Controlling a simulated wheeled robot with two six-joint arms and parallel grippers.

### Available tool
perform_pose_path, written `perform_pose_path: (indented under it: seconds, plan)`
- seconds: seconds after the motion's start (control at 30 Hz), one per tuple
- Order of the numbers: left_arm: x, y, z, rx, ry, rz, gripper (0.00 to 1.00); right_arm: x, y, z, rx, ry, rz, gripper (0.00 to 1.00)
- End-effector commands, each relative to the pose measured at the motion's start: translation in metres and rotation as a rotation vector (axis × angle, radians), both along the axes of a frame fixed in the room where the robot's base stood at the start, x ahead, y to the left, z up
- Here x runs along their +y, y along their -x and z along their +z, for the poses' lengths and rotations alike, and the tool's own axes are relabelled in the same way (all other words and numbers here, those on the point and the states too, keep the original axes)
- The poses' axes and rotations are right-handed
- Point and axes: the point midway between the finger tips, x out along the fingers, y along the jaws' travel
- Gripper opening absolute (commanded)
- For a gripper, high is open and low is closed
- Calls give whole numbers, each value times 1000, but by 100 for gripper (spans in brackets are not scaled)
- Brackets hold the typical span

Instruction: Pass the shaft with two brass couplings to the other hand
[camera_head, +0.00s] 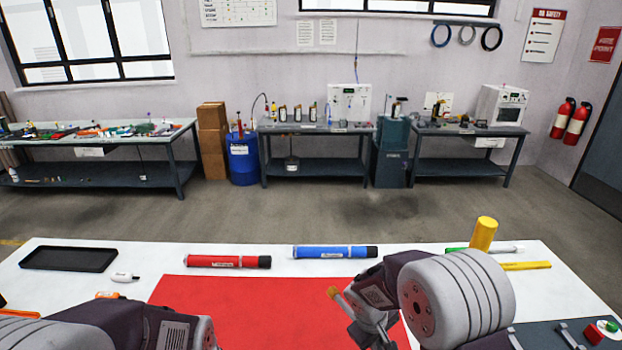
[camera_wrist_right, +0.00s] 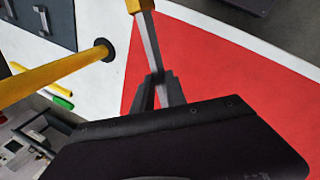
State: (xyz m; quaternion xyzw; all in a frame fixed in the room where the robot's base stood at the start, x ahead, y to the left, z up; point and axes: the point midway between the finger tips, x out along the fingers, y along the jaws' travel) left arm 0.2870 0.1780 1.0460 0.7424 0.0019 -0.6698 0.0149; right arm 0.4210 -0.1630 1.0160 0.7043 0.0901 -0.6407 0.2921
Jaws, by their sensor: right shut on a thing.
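The shaft (camera_wrist_right: 148,40) is a thin grey bar with a brass coupling (camera_wrist_right: 139,5) at its end, cut by the top edge of the right wrist view. In the head view one brass coupling (camera_head: 335,293) sticks up to the left of my right gripper (camera_head: 368,326), over the red mat (camera_head: 240,300). My right gripper (camera_wrist_right: 158,84) is shut on the shaft. The second coupling is hidden or too small to tell. My left arm comes in at the lower left of the head view, but its fingers do not show.
A red tube (camera_head: 228,262) and a blue tube (camera_head: 335,252) lie behind the mat. A black tray (camera_head: 69,259) is at the left. A yellow cylinder (camera_head: 483,234) stands at the right, near a dark panel (camera_head: 548,337). The mat's visible middle is clear.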

Motion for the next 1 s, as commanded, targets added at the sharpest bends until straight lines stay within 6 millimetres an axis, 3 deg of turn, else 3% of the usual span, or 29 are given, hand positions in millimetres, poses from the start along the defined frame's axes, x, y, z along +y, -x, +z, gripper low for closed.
perform_pose_path:
  seconds: [0.13,0.3,0.67,0.77,1.0]
  plan:
    - [0,0,0,0,0,0,0,-18,38,-3,1,1,-295,0]
    - [0,0,0,0,0,0,0,-24,50,-4,-3,-1,-524,0]
    - [0,0,0,0,0,0,0,-21,50,-4,-3,-2,-538,0]
    - [0,0,0,0,0,0,0,-4,47,-4,-3,-3,-449,0]
    - [0,0,0,0,0,0,0,74,33,-3,-3,-3,-8,0]
